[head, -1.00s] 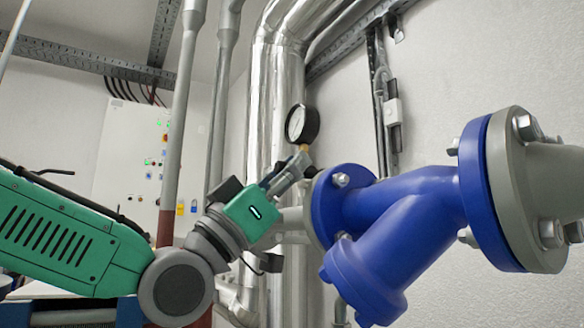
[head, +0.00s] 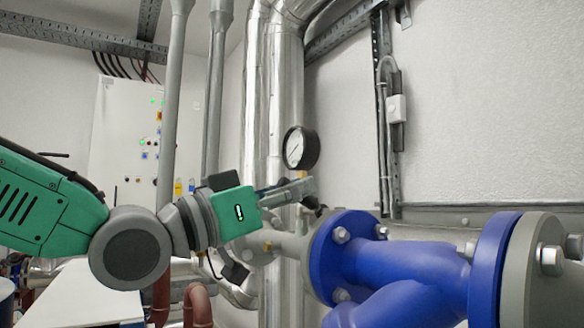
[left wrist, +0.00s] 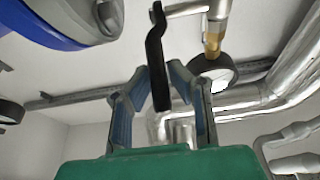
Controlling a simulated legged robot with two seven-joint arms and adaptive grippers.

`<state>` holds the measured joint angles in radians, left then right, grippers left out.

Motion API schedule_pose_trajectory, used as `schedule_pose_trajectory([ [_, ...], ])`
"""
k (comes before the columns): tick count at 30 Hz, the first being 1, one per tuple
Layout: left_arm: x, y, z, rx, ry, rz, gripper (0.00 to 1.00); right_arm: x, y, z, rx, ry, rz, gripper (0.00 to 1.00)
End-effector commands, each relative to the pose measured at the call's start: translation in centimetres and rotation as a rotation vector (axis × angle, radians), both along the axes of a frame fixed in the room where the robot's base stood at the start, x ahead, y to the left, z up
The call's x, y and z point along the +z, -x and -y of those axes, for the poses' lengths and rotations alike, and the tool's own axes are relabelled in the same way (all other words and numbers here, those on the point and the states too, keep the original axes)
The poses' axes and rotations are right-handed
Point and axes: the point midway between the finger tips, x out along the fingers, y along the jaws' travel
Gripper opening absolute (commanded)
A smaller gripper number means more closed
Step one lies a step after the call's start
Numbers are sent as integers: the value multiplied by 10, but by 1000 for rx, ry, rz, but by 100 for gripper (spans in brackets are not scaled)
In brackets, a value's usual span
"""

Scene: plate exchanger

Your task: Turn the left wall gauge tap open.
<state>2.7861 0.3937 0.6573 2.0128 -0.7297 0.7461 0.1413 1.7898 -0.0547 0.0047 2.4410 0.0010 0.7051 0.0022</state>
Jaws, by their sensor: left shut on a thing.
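A round gauge (head: 300,147) with a white face and black rim stands on a brass fitting beside the shiny pipe in the head view. In the left wrist view the gauge (left wrist: 212,70) shows on its brass fitting (left wrist: 213,44), right of a black tap lever (left wrist: 156,50). My left gripper (head: 305,187) is just below the gauge in the head view. In the left wrist view my left gripper (left wrist: 160,80) has its fingers on both sides of the lever and is shut on it. The lever is mostly hidden in the head view. My right gripper is in neither view.
A blue flanged valve (head: 400,268) fills the lower right, close to my left gripper. A shiny pipe (head: 276,90) runs upright behind the gripper. A white control cabinet (head: 120,140) stands at the back left. Another dark round part (left wrist: 10,112) shows at the wrist view's left edge.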

Motion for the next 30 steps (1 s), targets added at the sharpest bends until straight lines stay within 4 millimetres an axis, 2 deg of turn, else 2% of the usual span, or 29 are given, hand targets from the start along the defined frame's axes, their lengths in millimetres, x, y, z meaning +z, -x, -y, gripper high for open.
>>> schedule_pose_trajectory([
  [1,3,-2,-1,4,-5,-7,0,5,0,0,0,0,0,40],
  [11,0,-2,-1,5,-12,-11,0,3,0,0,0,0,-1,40],
  [12,0,-2,-1,4,-12,-11,18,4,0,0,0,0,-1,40],
  [13,0,-2,-1,4,-12,-11,28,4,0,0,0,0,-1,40],
  [14,0,-2,-1,4,-12,-11,34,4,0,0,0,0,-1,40],
  [24,1,2,-2,2,-11,-7,34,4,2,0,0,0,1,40],
  [30,-7,15,-23,3,-9,-9,34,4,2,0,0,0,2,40],
])
